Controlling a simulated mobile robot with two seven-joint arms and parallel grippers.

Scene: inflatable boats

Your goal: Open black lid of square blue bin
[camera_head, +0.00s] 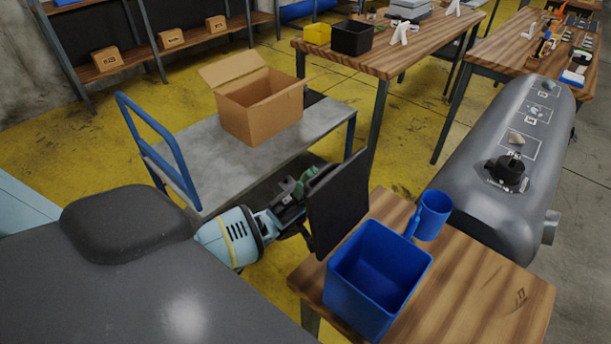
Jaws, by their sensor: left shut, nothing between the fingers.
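The square blue bin (366,294) stands on a small wooden table at the lower middle, and its inside shows from above. The black lid (338,201) stands nearly upright at the bin's upper left side, clear of the opening. Whether its lower edge meets the bin's rim is hard to tell. My left gripper (303,186) is on the left side of the lid, right against it or very close. Its fingers are shut with nothing held, and the lid partly hides them. My right gripper is out of view.
A blue cylindrical cup (431,216) is beside the bin's upper right corner. A cart (215,158) with an open cardboard box (262,105) stands behind my left arm. A grey inflatable boat tube (480,190) lies at the right. The small table's right part (490,300) is clear.

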